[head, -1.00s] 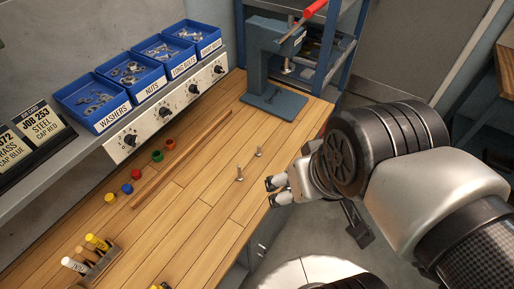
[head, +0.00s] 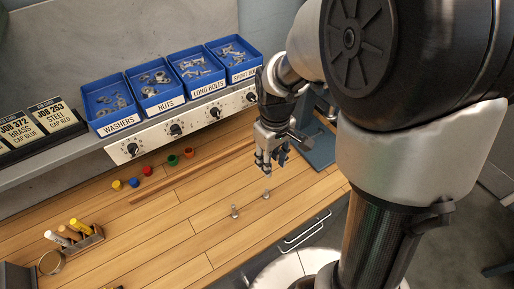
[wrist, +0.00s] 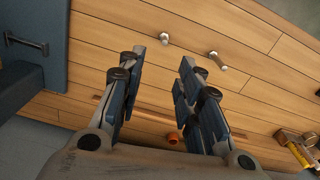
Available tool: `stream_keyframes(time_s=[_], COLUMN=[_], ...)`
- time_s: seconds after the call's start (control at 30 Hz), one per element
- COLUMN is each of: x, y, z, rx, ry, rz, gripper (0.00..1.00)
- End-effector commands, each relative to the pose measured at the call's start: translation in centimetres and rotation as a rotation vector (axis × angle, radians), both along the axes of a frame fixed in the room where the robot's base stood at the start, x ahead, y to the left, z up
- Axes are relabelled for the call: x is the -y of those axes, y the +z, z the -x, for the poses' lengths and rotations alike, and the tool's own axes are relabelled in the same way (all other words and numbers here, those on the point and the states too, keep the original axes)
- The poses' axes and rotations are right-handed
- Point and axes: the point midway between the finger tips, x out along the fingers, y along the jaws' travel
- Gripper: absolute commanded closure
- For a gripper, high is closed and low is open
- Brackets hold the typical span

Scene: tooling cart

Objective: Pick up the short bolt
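The one nearer the press, which looks like the short bolt (head: 266,194), also shows in the wrist view (wrist: 164,38). My gripper (head: 268,166) points down over the bench, above and apart from both bolts. In the wrist view its two fingers are spread with nothing between them (wrist: 163,57). The short bolt shows just beyond the fingertips.
Blue bins of washers (head: 94,121), nuts, long bolts and short bolts stand on a shelf behind. A blue press (head: 321,150) is right of my gripper. Coloured caps (head: 147,171) and a marker holder (head: 88,240) are on the left. The bench around the bolts is clear.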

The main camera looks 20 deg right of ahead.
Motion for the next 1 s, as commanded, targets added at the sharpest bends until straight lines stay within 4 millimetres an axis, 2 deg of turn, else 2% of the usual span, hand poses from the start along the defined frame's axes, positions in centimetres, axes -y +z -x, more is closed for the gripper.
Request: stream_keyframes(time_s=[0.03, 0.1, 0.4, 0.77, 1.0], x=[0.0, 0.0, -0.1, -0.3, -0.9], y=[-1.5, -3.1, -9.2, -11.5, -15.2], z=[0.2, 0.2, 0.2, 0.2, 0.3], rx=[-0.007, -0.007, -0.004, -0.002, -0.004], ry=[0.000, -0.001, -0.001, -0.001, -0.003], rz=[0.000, 0.000, 0.000, 0.000, 0.000], gripper=[0.68, 0.68, 0.68, 0.68, 0.68])
